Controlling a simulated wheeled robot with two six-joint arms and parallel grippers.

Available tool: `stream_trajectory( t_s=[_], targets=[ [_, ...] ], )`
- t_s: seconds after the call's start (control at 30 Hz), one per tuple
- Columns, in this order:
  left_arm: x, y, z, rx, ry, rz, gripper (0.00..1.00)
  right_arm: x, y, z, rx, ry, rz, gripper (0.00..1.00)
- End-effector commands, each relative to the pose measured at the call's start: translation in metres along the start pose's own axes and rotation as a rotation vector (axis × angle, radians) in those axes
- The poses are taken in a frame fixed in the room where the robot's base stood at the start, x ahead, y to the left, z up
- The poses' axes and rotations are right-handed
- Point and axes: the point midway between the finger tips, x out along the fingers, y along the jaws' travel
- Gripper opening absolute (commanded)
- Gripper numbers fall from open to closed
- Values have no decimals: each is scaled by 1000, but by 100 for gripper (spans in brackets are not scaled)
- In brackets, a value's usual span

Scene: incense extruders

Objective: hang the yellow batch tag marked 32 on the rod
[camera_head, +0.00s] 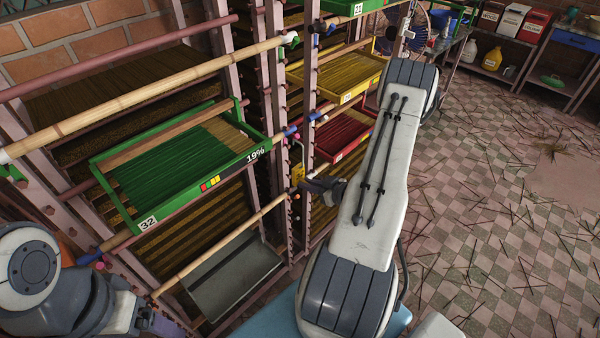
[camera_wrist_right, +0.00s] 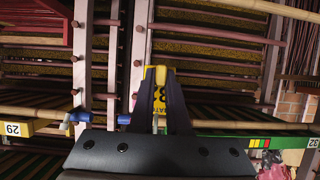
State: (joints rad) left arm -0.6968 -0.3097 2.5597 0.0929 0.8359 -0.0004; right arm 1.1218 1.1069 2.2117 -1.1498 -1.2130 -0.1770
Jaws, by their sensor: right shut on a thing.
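The yellow batch tag (camera_wrist_right: 155,75) is between the fingertips of my right gripper (camera_wrist_right: 162,85), and its number looks upside down in the right wrist view. In the head view the tag (camera_head: 299,174) is a small yellow patch by the rack post, left of my right gripper (camera_head: 318,187). A bamboo rod (camera_head: 225,242) slants below the green tray, its upper end near that gripper. I cannot tell whether the tag touches a rod. My left gripper (camera_head: 150,319) is low at the left, partly cut off; its jaws are unclear.
A green tray (camera_head: 180,165) marked 32 and 19% sits on the rack, with a grey tray (camera_head: 235,275) below. Yellow (camera_head: 335,75) and red (camera_head: 342,135) trays stand behind. Rack posts and pegs crowd the right gripper. Thin sticks litter the tiled floor (camera_head: 490,210).

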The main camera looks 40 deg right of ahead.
Motion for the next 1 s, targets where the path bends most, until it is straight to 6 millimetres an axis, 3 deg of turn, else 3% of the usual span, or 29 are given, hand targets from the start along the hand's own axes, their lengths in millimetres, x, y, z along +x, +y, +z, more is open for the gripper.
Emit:
stream_trajectory(
  t_s=[0.27, 1.0],
  targets=[
    [1, 0, 0, 0, 0, 0, 82, 6, 8, -2, 7, 0, 19, 0],
    [4, 0, 0, 0, 0, 0, 82, 62, 6, -28, 5, 0, 15, 0]
  ],
)
